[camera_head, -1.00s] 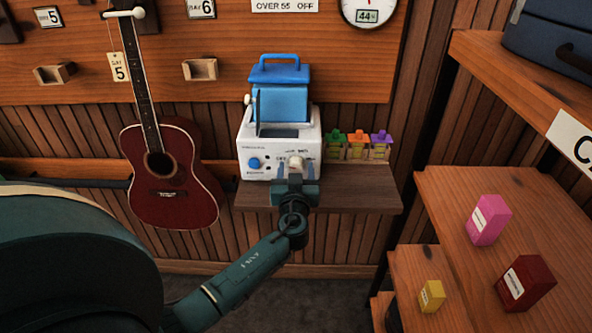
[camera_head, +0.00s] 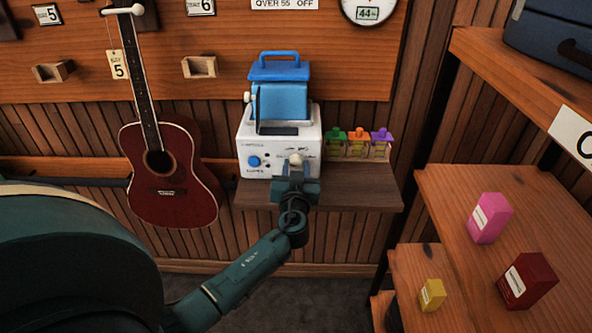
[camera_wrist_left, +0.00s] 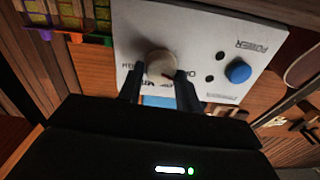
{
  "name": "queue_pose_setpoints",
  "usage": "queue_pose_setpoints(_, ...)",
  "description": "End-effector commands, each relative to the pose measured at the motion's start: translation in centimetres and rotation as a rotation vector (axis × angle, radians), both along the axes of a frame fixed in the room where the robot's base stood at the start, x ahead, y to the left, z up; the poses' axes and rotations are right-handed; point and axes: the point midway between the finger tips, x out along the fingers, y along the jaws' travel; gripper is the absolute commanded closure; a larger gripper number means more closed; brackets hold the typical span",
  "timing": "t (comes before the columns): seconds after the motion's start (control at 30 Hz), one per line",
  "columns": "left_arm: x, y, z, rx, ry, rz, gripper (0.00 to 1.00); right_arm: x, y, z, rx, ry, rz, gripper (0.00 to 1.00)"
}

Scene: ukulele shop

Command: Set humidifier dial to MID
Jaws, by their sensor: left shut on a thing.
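The white humidifier (camera_head: 266,140) with a blue tank (camera_head: 281,101) stands on a small wooden shelf. Its pale round dial (camera_head: 295,159) is on the right of the front face, and a blue power button (camera_head: 254,161) is on the left. My left gripper (camera_head: 295,171) is at the dial. In the left wrist view the dial (camera_wrist_left: 160,65) sits between the two dark fingers of my left gripper (camera_wrist_left: 157,78), which is shut on it. The labels around the dial are partly hidden, so I cannot read its setting. My right gripper is not in view.
A red guitar (camera_head: 172,180) hangs to the left. Pink (camera_head: 490,218), dark red (camera_head: 526,281) and yellow (camera_head: 432,295) boxes sit on wooden shelves at right. The wooden shelf front (camera_head: 350,190) is bare.

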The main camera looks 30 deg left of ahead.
Motion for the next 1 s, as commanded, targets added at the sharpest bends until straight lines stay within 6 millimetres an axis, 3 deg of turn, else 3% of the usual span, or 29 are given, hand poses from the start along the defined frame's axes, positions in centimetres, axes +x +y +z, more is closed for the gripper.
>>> queue_pose_setpoints(1.0, 0.15, -0.26, -0.26, 0.781, 0.481, 0.0, 0.88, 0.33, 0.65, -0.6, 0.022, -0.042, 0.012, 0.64)
